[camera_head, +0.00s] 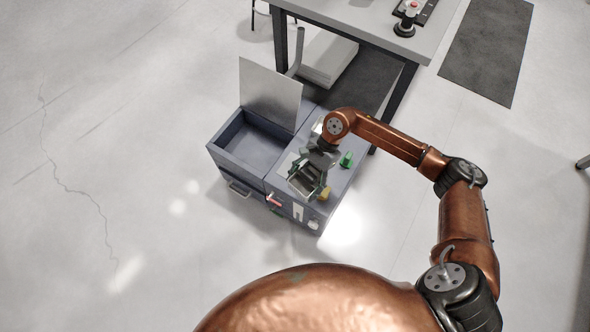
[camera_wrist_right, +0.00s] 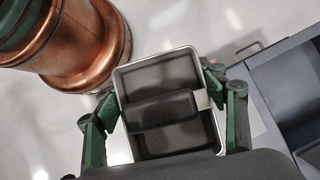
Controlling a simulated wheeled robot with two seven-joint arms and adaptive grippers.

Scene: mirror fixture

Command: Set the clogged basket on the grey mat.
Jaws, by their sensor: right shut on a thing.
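The basket (camera_head: 303,181) is a rectangular metal bin with a pale rim and dark inside. My right gripper (camera_head: 312,174) is shut on it, above the right part of a blue-grey cabinet. In the right wrist view the basket (camera_wrist_right: 170,144) sits between the green fingers of my right gripper (camera_wrist_right: 166,110), with a dark bar across its opening. I cannot tell whether it touches the cabinet top. A dark grey mat (camera_head: 487,50) lies on the floor at the upper right. My left gripper is out of view.
The cabinet (camera_head: 240,178) has an open compartment at left, also in the right wrist view (camera_wrist_right: 292,92), with an upright panel (camera_head: 270,92) behind. A green piece (camera_head: 346,160) and yellow piece (camera_head: 324,193) are near the gripper. A table (camera_head: 375,22) stands behind; the left floor is clear.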

